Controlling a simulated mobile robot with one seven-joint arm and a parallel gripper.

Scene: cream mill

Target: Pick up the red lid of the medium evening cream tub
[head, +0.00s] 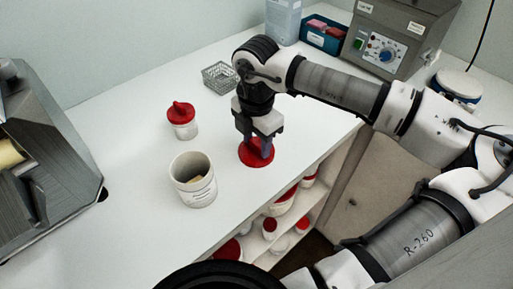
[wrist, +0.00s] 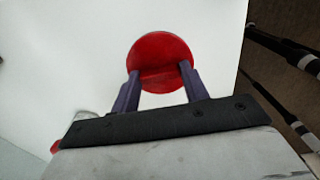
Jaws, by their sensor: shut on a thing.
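A round red lid (head: 246,157) is at the white counter's front edge, right of an open white tub (head: 193,188). It also shows in the wrist view (wrist: 160,50), with a raised grip across its middle. My gripper (head: 258,148) points down over the lid. Its two fingers (wrist: 160,70) are at either end of the grip and shut on it. The lid looks flat and level; I cannot tell whether it touches the counter. The open tub stands upright with its label partly visible and something pale inside. The fingers hide part of the lid.
A small white jar with a red lid (head: 181,117) stands behind the open tub. Below the front edge, shelves (head: 262,243) hold several red-lidded tubs.

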